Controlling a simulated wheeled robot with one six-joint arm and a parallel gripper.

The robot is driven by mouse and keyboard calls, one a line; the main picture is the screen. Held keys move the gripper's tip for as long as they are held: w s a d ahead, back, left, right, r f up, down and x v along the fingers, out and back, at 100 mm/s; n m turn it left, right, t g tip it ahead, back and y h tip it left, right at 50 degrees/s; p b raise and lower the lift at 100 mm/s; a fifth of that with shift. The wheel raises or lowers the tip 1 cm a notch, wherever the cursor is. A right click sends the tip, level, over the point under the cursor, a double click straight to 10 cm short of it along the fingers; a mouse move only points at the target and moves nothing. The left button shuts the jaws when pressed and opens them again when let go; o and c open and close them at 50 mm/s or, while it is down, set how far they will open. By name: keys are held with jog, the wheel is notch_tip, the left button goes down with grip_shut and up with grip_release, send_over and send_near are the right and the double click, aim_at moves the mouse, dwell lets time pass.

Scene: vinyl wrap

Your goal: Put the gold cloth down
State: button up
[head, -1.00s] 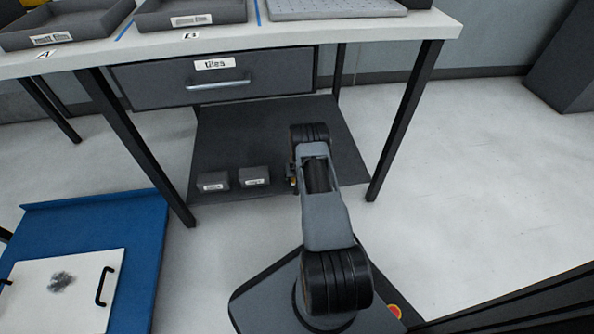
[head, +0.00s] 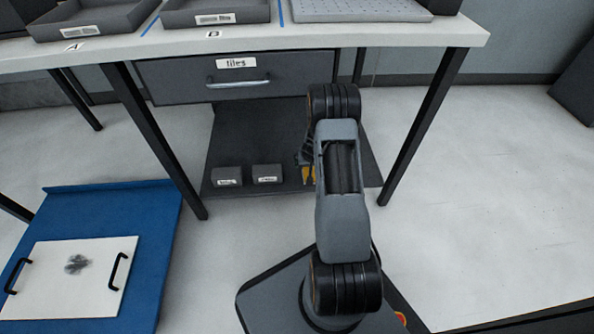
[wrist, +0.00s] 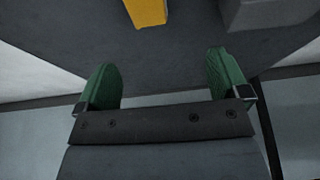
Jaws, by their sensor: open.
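A gold-yellow piece, which looks like the gold cloth (wrist: 147,12), lies on the dark lower shelf at the top edge of the wrist view, partly cut off. It also shows in the head view (head: 309,174), partly hidden by my arm. My gripper (wrist: 163,62) is open, its two green fingers spread with nothing between them. The gold piece is beyond the fingertips and apart from them. In the head view my gripper is mostly hidden behind my arm.
Two small grey labelled boxes (head: 267,174) sit on the lower shelf (head: 250,130), left of the gold piece. A drawer (head: 180,78) and the table's dark legs (head: 425,125) surround the space. A blue platform with a white handled board (head: 50,275) stands at left.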

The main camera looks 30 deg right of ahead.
jog(key=s+a+r+n+y, duration=0.1)
jog(key=a+r, duration=0.6)
jog(key=r, duration=0.3)
jog(key=s+a+r+n+y, duration=0.1)
jog(key=s+a+r+n, duration=0.1)
jog(key=a+r, duration=0.6)
jog(key=s+a+r+n, duration=0.1)
jog(key=s+a+r, duration=0.3)
jog(key=s, duration=0.5)
jog(key=s+a+r+g, duration=0.1)
jog(key=s+a+r, duration=0.3)
jog(key=s+r, duration=0.3)
jog(key=s, duration=0.2)
jog(key=shift+s+a+r+n+g, duration=0.25)
jog(key=shift+s+r+n+g, duration=0.05)
jog(key=shift+n, duration=0.1)
